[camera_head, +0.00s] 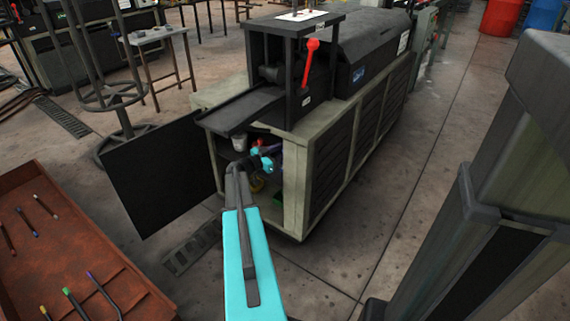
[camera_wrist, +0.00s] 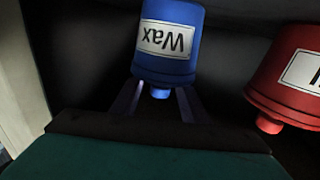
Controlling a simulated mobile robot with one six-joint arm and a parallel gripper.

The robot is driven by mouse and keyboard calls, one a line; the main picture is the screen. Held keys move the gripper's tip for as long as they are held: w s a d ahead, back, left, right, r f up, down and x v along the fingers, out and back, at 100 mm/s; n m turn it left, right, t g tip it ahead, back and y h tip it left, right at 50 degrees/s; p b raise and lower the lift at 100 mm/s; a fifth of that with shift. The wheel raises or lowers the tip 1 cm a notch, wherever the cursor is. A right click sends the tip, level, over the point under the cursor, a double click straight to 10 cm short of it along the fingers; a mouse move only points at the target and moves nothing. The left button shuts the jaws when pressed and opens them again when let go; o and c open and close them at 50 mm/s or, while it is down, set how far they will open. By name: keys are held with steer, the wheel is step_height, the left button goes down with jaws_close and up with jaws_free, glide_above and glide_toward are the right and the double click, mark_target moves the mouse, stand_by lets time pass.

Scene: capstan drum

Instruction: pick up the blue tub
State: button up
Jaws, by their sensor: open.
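The blue tub (camera_wrist: 168,62) shows in the wrist view with a white label that reads "Wax" upside down. My gripper (camera_wrist: 158,92) is open, with one finger on each side of the tub's narrow end nearest the wrist. I cannot tell whether the fingers touch it. In the head view my gripper (camera_head: 265,162) reaches into the open cabinet (camera_head: 292,185) under the machine. The tub cannot be made out clearly there, behind the arm and in shadow.
A red tub (camera_wrist: 270,85) stands close to the right of the blue one in the wrist view. A white container (camera_head: 240,142) sits inside the cabinet. The open dark door (camera_head: 158,175) stands left of the opening. A rusty tray (camera_head: 65,255) with tools is at lower left.

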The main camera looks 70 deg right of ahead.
steer(key=shift+x, duration=1.05)
jaws_close()
